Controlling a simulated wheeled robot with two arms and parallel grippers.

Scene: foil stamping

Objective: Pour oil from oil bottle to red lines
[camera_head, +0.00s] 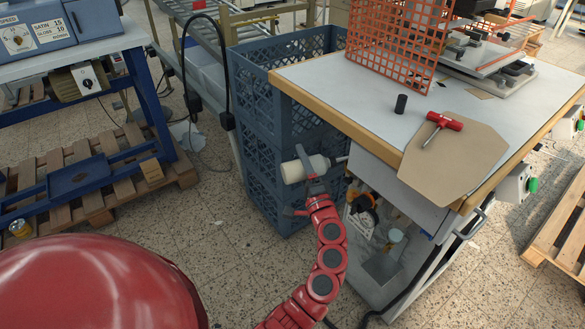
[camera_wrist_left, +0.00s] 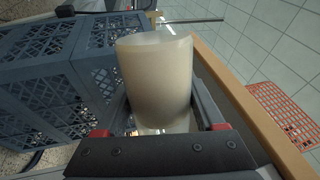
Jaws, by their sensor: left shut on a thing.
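The cream-white oil bottle (camera_head: 304,169) is in my left gripper (camera_head: 314,184), lying nearly on its side in the head view. Its thin spout points right, toward the side of the work table (camera_head: 330,90), close to the table's left edge. In the left wrist view the bottle (camera_wrist_left: 157,80) fills the middle, between the two fingers of the left gripper (camera_wrist_left: 160,130). On the machine (camera_head: 490,62) at the table's back, thin red-orange lines (camera_head: 507,42) show; I cannot tell whether they are the red lines. My right gripper is not in view.
Blue plastic crates (camera_head: 262,105) stand stacked just left of the table. An orange grid (camera_head: 398,42) stands upright on the table. A black cylinder (camera_head: 401,103), a red-handled tool (camera_head: 444,121) and a brown board (camera_head: 465,165) lie near its front.

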